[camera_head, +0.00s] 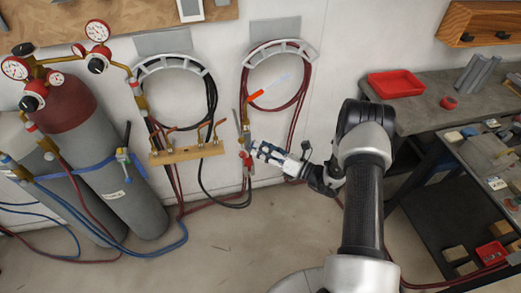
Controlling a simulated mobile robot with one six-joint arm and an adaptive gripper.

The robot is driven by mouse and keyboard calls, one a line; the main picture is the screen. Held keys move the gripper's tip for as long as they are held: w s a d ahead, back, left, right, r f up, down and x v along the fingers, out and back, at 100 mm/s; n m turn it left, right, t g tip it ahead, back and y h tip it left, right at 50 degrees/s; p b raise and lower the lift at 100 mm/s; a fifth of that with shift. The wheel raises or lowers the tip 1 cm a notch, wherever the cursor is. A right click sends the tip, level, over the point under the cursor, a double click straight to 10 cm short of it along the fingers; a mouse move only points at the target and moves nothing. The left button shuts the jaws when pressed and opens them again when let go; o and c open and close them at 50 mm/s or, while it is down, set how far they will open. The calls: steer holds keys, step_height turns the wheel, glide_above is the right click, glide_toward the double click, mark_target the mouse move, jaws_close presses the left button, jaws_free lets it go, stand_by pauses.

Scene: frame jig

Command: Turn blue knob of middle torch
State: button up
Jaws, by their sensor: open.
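My gripper (264,151) is open, at the end of my arm, which reaches in from the right. Its fingers point left, close beside a brass torch (245,132) hanging upright on the wall. A red knob (247,160) shows low on this torch. Blue shows around the fingertips, but I cannot tell whether it is a knob or part of the gripper. Whether the fingers touch the torch is also unclear. More brass torch parts (200,134) stand at a wooden rack (187,153) to the left. I cannot make out which torch is the middle one.
Gas cylinders (75,130) with gauges (97,31) stand at left. Coiled hoses (306,86) hang on the wall. An orange-red piece (256,95) with a pale bluish streak lies above the gripper. A workbench (440,96) with a red tray (396,83) is at right.

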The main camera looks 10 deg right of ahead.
steer(key=shift+w+a, duration=0.5)
steer(key=shift+c, duration=0.3)
jaws_close()
